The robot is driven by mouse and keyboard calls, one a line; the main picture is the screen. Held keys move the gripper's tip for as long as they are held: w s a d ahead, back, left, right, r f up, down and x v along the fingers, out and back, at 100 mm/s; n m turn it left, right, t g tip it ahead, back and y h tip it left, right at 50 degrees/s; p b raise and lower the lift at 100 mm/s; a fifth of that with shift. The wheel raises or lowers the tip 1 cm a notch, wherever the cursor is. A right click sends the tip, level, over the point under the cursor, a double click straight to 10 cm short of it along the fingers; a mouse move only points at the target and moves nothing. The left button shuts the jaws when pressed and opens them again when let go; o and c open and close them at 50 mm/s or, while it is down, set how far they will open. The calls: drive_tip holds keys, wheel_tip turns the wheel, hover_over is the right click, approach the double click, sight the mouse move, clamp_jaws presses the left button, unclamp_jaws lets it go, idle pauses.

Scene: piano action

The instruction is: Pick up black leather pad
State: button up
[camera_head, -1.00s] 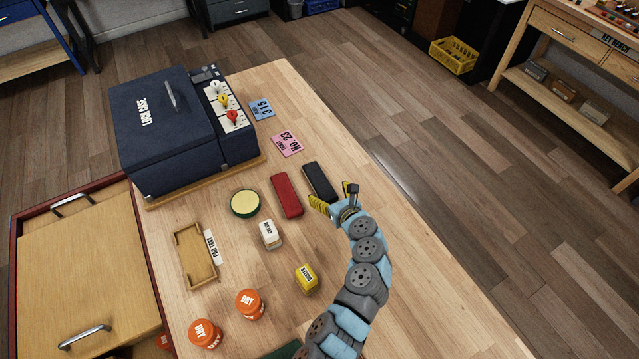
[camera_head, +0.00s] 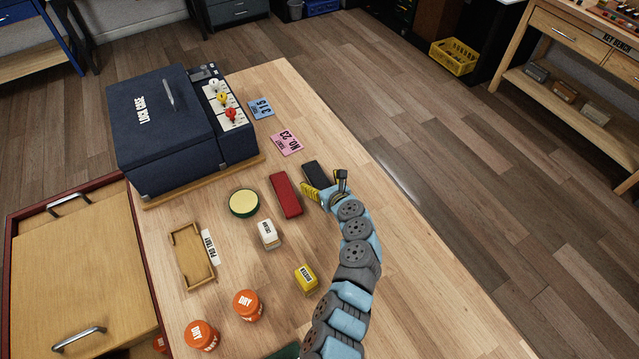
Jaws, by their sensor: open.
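The black leather pad (camera_head: 315,174) lies flat on the wooden table, just right of a red pad (camera_head: 286,194). My gripper (camera_head: 326,186) is open at the near end of the black pad, one yellow finger on its left side and the other finger on its right. The fingers and wrist hide the pad's near end. I cannot tell whether the fingers touch it or how high they are above the table.
The pad tray (camera_head: 192,256) stands empty at the left. A round tin (camera_head: 243,203), a white block (camera_head: 269,234), a yellow block (camera_head: 306,279) and orange jars (camera_head: 248,305) stand nearby. A dark blue case (camera_head: 165,125) is at the back left. The table's right edge is close to the pad.

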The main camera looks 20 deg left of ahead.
drive_tip(key=shift+w+a+f, duration=0.25)
drive_tip(key=shift+w+a, duration=0.2)
drive_tip(key=c, duration=1.3)
